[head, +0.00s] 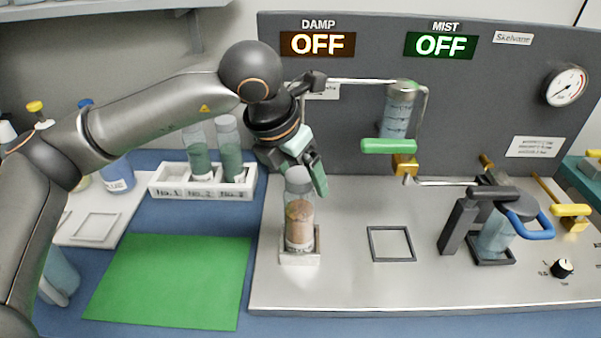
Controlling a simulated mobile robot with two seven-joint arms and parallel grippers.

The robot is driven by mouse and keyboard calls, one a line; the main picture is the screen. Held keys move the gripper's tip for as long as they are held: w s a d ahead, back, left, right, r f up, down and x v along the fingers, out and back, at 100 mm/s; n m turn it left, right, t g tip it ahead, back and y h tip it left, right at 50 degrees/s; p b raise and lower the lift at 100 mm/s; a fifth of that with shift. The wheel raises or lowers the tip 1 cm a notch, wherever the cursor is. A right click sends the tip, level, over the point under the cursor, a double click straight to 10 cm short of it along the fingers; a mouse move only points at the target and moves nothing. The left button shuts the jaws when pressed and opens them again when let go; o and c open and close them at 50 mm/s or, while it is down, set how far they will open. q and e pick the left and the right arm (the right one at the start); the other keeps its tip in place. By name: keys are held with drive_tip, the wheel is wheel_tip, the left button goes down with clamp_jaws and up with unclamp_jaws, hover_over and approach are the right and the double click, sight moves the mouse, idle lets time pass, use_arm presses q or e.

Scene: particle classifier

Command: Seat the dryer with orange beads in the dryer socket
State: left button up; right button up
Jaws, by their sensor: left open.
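The dryer with orange beads (299,223) is a clear cylinder with orange-brown beads in its lower part. It stands upright at the left of the metal deck, with its foot in a small pale square holder (299,259); I cannot tell how deep it sits. That holder looks like the dryer socket. My left gripper (309,165) is open just above and behind the top of the dryer, its green-tipped fingers pointing down; I cannot tell whether they touch it. My right gripper is not in view.
A white rack (160,182) holds two dryers with green beads; its No. 1 place looks empty. A dark square outline (391,257) on the deck is empty. A green-handled arm (388,146) and a blue-handled vessel (497,236) stand to the right. A green mat (170,283) lies clear.

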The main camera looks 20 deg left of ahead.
use_arm(q)
drive_tip(key=v, duration=1.2)
drive_tip(key=shift+r, duration=0.1)
